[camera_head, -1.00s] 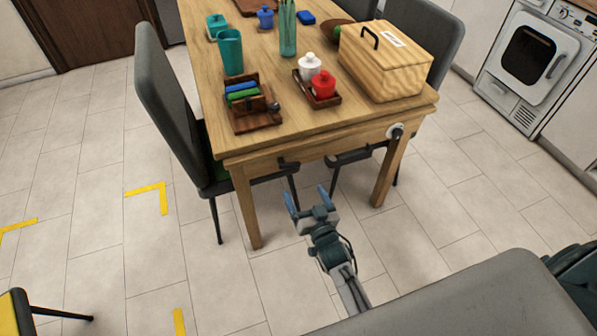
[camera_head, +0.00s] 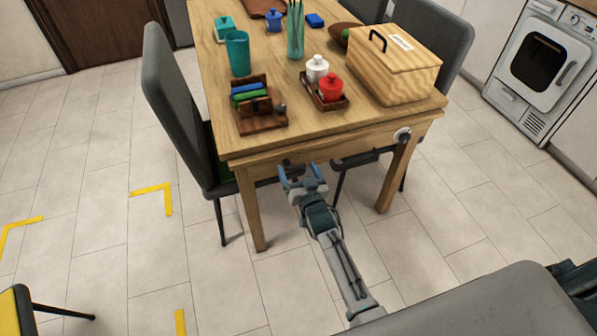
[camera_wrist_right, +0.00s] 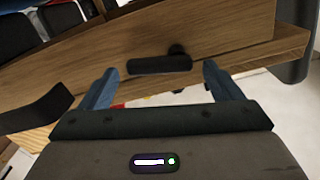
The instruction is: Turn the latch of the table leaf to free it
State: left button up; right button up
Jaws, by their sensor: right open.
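The wooden table leaf (camera_head: 215,95) is at the near end of the table, with its front board facing me. The dark latch (camera_wrist_right: 160,64) is a short black bar with a round pivot on that board; in the head view it is mostly hidden behind my right gripper. My right gripper (camera_head: 302,172) is open just in front of the board. In the right wrist view its two blue fingers (camera_wrist_right: 158,82) stand on either side of the latch, with a gap on both sides and nothing held. My left gripper is not in view.
Dark chairs (camera_head: 180,110) flank the table; a wooden box (camera_head: 395,75) and caddy (camera_head: 258,118) stand on top.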

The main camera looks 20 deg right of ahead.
jog(key=c, duration=1)
jog(key=shift+r+n, duration=0.25)
jog(key=shift+n, duration=1.15)
jog(key=o, duration=1)
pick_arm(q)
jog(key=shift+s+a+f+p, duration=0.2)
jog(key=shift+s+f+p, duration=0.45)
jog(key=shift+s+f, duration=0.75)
pick_arm(e)
jog(key=s, duration=1)
jog(key=shift+s, duration=0.4)
